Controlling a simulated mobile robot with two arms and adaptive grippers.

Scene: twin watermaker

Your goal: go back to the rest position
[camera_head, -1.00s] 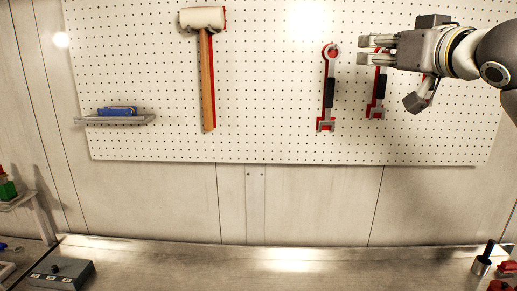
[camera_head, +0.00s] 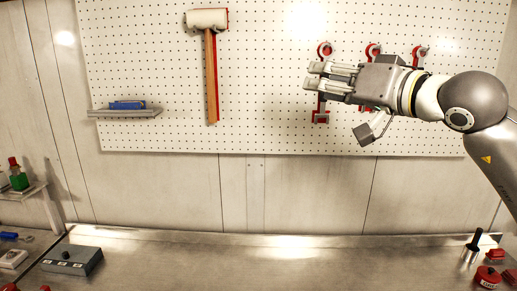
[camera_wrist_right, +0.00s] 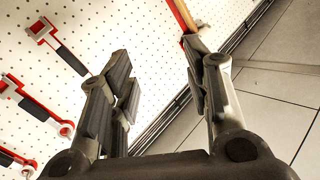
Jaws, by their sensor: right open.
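My right gripper (camera_head: 330,90) is in front of the pegboard at the upper right, its fingers pointing left, open and empty. It also shows in the right wrist view (camera_wrist_right: 165,88), with its fingers spread apart and nothing between them. Behind it, several wrenches hang on red outlines; the left wrench (camera_head: 324,50) is partly hidden by the fingers. In the wrist view a wrench (camera_wrist_right: 58,45) hangs at the left, apart from the fingers. My left gripper is not in view.
A mallet (camera_head: 206,20) hangs on the pegboard (camera_head: 265,100). A small shelf (camera_head: 125,113) holds a blue object (camera_head: 127,104). Below, the workbench (camera_head: 280,250) has a grey control box (camera_head: 72,262) at left and red items (camera_head: 488,275) at right. The bench's middle is clear.

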